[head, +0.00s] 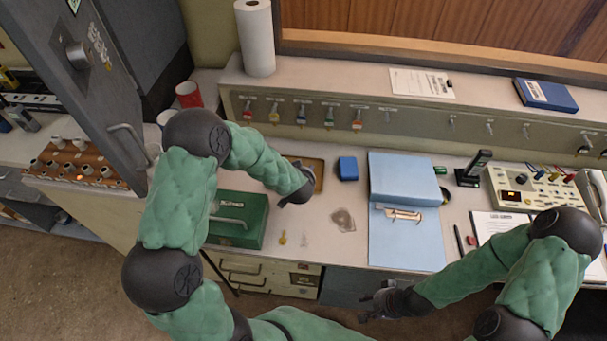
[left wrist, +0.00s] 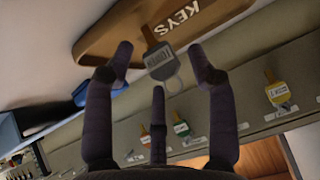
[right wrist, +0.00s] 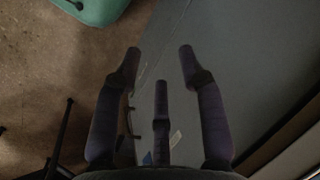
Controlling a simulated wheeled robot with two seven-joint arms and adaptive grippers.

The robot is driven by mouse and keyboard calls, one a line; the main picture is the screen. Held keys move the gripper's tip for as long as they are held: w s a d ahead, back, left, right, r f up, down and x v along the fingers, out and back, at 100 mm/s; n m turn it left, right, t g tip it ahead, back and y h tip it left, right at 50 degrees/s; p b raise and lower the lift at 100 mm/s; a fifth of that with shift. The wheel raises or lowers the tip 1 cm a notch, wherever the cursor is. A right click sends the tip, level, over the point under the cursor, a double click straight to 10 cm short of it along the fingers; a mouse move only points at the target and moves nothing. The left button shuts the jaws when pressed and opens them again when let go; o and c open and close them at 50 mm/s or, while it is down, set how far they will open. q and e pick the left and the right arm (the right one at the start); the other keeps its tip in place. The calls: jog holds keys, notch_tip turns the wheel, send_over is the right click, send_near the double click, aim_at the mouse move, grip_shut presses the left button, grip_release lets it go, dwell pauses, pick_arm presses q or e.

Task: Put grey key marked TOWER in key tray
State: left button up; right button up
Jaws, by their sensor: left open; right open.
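The key tray (head: 316,165) is a wooden tray on the desk, partly hidden by my left arm. In the left wrist view its rim (left wrist: 100,43) shows with the word KEYS. A key with a grey tag (left wrist: 159,62) and a ring overlaps the tray's edge there, between my left fingertips; I cannot read its tag or tell whether it rests on the tray. My left gripper (head: 296,196) is open, close to the tray. My right gripper (head: 370,304) is open and empty, low in front of the desk.
A green box (head: 238,219) stands left of the tray and a blue box (head: 348,168) right of it. A yellow key (head: 283,238) and a clear bag (head: 343,219) lie in front. Colored-tag keys (head: 329,117) hang on the rail behind. A blue folder (head: 405,240) lies right.

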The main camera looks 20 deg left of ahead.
pick_arm(q)
jog(key=p+v, duration=0.4)
jog(key=v, duration=0.6)
jog(key=shift+s+r, duration=0.25)
jog(key=shift+r, duration=0.1)
pick_arm(e)
notch_tip(320, 180, up, 4)
jog(key=shift+r, duration=0.15)
